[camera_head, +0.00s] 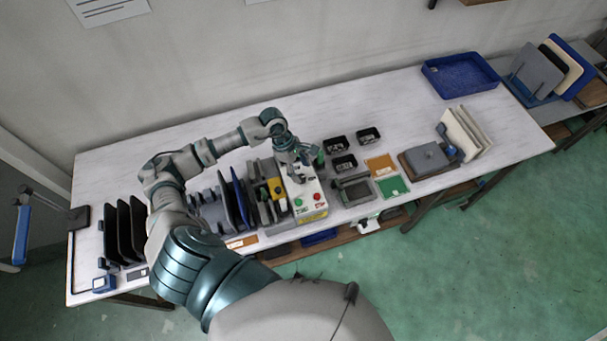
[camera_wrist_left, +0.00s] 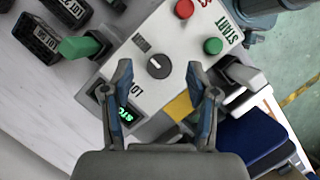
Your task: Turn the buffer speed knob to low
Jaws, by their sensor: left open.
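The speed knob (camera_wrist_left: 158,66) is a round dark dial with a pale pointer line, on the white top of a control box (camera_wrist_left: 176,38). The pointer seems to slant to the upper left of the wrist view; its exact setting is hard to read. A "LO" label (camera_wrist_left: 134,90) is printed below left of the knob. My left gripper (camera_wrist_left: 158,70) is open, its two fingers on either side of the knob in the picture; I cannot tell whether they touch it. In the head view the left gripper (camera_head: 298,164) is over the box's (camera_head: 311,212) far end and hides the knob. My right gripper is not in view.
A green button (camera_wrist_left: 213,46) and a red button (camera_wrist_left: 184,9) are beside the knob. A lit display (camera_wrist_left: 127,115) is near the left finger. Upright dark panels (camera_head: 122,228) stand to the left; black bins (camera_head: 337,145) stand to the right.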

